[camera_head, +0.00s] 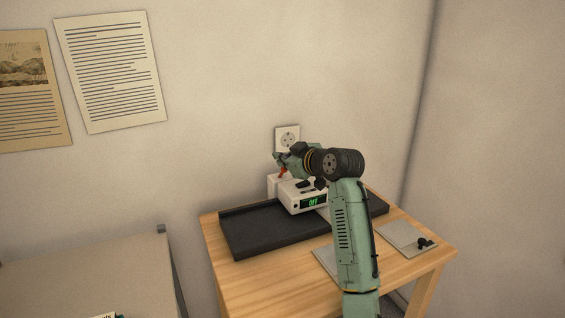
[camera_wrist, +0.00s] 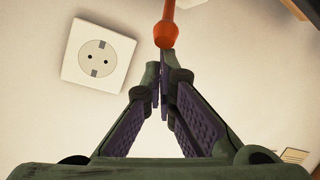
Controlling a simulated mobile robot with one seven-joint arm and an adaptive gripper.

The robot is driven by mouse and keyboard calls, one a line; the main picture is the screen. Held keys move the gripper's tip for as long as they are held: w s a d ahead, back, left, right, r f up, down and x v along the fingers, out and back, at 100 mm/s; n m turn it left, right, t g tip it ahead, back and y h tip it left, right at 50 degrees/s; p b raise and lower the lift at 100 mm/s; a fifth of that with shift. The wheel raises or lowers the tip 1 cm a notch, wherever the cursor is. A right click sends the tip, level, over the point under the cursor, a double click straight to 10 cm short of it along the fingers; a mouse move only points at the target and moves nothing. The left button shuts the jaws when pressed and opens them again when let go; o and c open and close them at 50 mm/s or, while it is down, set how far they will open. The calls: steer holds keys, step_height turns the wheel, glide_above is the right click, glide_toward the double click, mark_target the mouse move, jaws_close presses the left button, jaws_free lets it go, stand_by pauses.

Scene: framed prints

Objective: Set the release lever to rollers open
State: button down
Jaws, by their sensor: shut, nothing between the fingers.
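The white machine (camera_head: 303,197) stands on a black tray, and its green display (camera_head: 313,202) reads OFF. An orange-red lever (camera_head: 284,172) shows at the machine's left back. Its rounded orange end (camera_wrist: 167,34) shows in the wrist view, right at the fingertips; I cannot tell whether they touch. My gripper (camera_wrist: 163,72) is shut, with its fingertips together and nothing held. In the head view my gripper (camera_head: 279,160) is small and over the back of the machine, partly hidden by my wrist. The lever's base and any position marks are hidden.
The black tray (camera_head: 245,240) lies on a wooden table (camera_head: 275,277). A wall socket (camera_head: 288,139) is close behind the gripper and also shows in the wrist view (camera_wrist: 98,56). A grey plate (camera_head: 402,238) with a small black part lies at right. The table's front left is clear.

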steer(key=shift+s, duration=0.1)
steer(key=shift+s+d+r, duration=0.2)
steer(key=shift+s+d, duration=0.1)
steer(key=shift+s, duration=0.35)
steer(key=shift+s, duration=0.1)
